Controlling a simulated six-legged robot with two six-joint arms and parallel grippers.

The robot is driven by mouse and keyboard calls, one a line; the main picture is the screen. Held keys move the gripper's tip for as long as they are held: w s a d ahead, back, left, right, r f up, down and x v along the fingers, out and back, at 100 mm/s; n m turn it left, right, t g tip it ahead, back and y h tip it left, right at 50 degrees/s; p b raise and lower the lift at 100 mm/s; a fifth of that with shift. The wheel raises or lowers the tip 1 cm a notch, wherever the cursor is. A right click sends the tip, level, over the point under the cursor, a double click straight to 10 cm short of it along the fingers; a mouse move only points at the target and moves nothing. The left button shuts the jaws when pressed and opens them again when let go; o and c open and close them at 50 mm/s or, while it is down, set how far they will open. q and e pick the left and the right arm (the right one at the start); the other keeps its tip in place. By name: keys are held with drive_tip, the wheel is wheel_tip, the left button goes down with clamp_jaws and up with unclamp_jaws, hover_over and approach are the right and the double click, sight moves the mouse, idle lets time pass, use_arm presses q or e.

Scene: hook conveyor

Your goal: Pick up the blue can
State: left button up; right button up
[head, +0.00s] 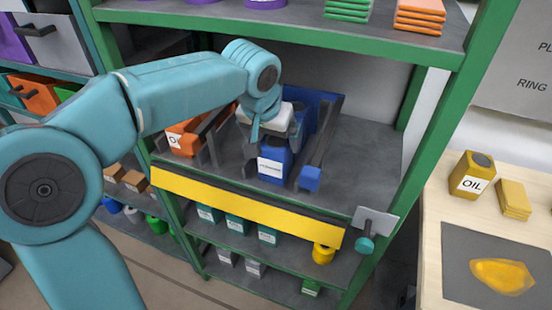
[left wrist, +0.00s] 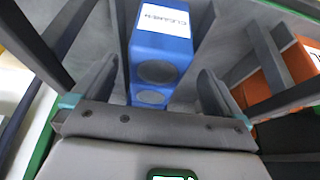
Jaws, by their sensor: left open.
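The blue can (head: 272,162), a boxy container with a white label, stands in a lane of the middle shelf. Other blue containers show behind it. In the left wrist view the blue can (left wrist: 163,45) shows its label and dark round caps. My left gripper (head: 266,126) is above the can's lane in the head view and partly covers the blue containers. In the left wrist view my left gripper (left wrist: 163,88) is open, with one finger on each side of the blue can; I cannot tell whether they touch it. My right gripper is not in view.
A yellow bar (head: 240,205) runs along the shelf front, with a grey plate and teal knob (head: 366,243) at its right end. Orange containers (head: 182,140) stand in the lane to the left. A table (head: 430,205) at right holds a yellow OIL can (head: 471,176).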

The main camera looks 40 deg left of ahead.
use_arm(q)
drive_tip(key=x, duration=0.4)
drive_tip(key=shift+s+d+f, duration=0.15)
drive_tip(key=shift+f, duration=0.35)
drive_tip(key=shift+w+f, duration=0.25)
drive_tip(key=shift+f, duration=0.05)
drive_tip(key=shift+s+r, duration=0.1)
drive_tip(key=shift+c, duration=1.2)
drive_tip(key=c, duration=1.1)
